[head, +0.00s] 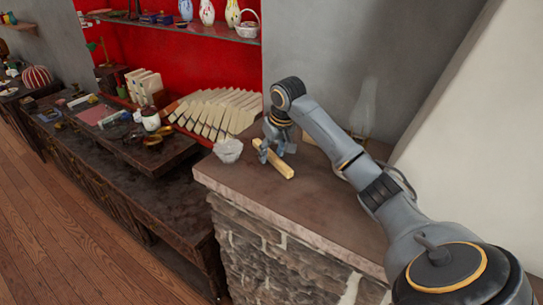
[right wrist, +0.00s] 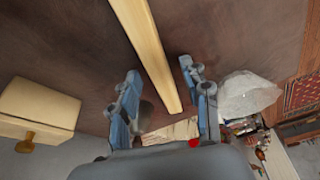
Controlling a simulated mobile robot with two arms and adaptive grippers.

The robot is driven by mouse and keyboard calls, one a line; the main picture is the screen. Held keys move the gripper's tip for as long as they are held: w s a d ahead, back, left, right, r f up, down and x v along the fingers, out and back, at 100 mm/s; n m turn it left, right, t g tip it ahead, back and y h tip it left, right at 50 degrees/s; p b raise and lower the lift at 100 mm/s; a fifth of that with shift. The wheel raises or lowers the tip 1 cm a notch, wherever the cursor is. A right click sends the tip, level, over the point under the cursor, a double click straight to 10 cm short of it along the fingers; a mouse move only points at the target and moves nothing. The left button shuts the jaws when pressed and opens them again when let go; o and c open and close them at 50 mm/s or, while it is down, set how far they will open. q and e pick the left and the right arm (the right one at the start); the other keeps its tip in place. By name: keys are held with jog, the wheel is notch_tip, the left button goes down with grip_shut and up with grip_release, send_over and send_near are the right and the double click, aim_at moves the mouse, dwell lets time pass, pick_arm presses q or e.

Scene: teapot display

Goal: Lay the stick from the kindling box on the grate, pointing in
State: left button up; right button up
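A pale wooden stick (head: 284,170) lies on the brown top of a stone ledge (head: 310,205) in the head view. In the right wrist view the stick (right wrist: 146,40) runs between the two fingers. My right gripper (head: 276,153) points down over the stick, with its fingers apart on either side of it. It also shows open in the right wrist view (right wrist: 160,72), and I see no finger closed on the stick. I cannot make out a grate or a clearly marked kindling box. My left gripper is not in view.
A clear faceted bowl (head: 228,150) stands left of the stick, near the ledge's edge. A pale box with a knob (right wrist: 40,105) shows in the right wrist view. A glass lamp (head: 364,110) stands behind my arm. The front of the ledge top is clear.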

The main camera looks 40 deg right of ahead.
grip_shut()
jog(key=shift+r, duration=0.15)
